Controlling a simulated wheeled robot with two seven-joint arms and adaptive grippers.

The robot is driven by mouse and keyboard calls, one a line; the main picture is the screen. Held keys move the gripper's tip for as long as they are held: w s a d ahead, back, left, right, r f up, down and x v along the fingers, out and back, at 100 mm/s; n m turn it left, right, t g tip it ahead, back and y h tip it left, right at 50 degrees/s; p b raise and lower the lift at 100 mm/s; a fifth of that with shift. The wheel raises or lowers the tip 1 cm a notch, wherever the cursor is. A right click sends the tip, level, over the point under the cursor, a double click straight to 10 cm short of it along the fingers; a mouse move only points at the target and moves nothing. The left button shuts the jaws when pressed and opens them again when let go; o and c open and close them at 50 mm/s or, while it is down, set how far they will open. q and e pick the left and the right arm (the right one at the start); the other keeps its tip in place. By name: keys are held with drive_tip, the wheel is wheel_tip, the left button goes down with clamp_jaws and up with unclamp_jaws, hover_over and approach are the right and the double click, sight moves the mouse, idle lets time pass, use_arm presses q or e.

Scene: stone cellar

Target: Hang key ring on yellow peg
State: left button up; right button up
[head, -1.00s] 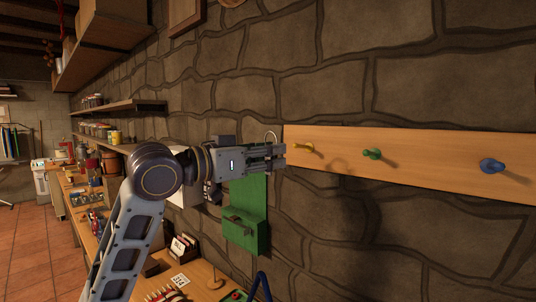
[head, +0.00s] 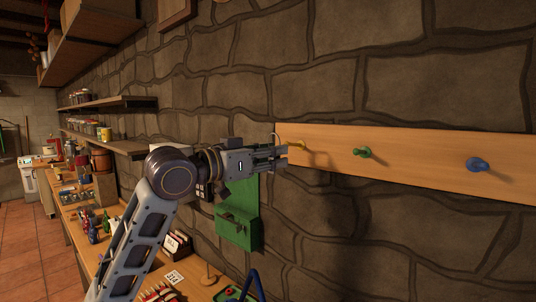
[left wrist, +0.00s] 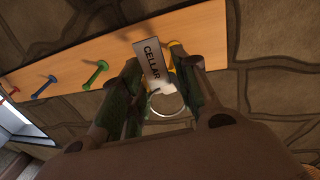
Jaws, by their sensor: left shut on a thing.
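The key ring shows in the left wrist view as a pale metal loop (left wrist: 183,108) with a grey tag reading "CELLAR" (left wrist: 152,60). My left gripper (head: 284,153) is shut on it, and a thin arc of the ring (head: 276,137) rises above the fingertips in the head view. The yellow peg (head: 298,145) is on the wooden board, just right of the fingertips. In the left wrist view the yellow peg (left wrist: 172,47) is partly hidden behind the tag and right finger. I cannot tell whether the ring is around the peg or beside it. My right gripper is not in view.
The wooden board (head: 420,160) also bears a green peg (head: 363,152) and a blue peg (head: 477,164), right of the yellow one. A green box (head: 238,230) hangs below my left gripper. A cluttered workbench (head: 205,280) runs below, with shelves (head: 105,105) at left.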

use_arm(q)
drive_tip(key=shift+w+d+f+p, duration=0.2)
drive_tip(key=shift+w+d+p, duration=0.4)
drive_tip(key=shift+w, duration=0.4)
drive_tip(key=shift+w+d+f+p, duration=0.2)
drive_tip(key=shift+w+d+p, duration=0.2)
drive_tip(key=shift+w+d, duration=0.5)
drive_tip(key=shift+w+d+f+p, duration=0.2)
drive_tip(key=shift+w+d+p, duration=0.35)
drive_tip(key=shift+w, duration=0.55)
drive_tip(key=shift+w+d+f, duration=0.25)
drive_tip(key=shift+w+f, duration=0.15)
drive_tip(key=shift+f, duration=0.05)
drive_tip(key=shift+w, duration=0.1)
drive_tip(key=shift+f, duration=0.1)
drive_tip(key=o, duration=0.9)
drive_tip(key=shift+o, duration=0.2)
drive_tip(key=shift+s+a+f+b, duration=0.1)
drive_tip(key=shift+s+a+f, duration=0.1)
drive_tip(key=shift+s+a, duration=0.4)
drive_tip(key=shift+s+a+f+b, duration=0.15)
drive_tip(key=shift+s+a, duration=0.1)
drive_tip(key=shift+s, duration=0.55)
drive_tip(key=shift+s+a+f+b, duration=0.1)
drive_tip(key=shift+s+a+f, duration=0.1)
drive_tip(key=shift+s+a, duration=0.4)
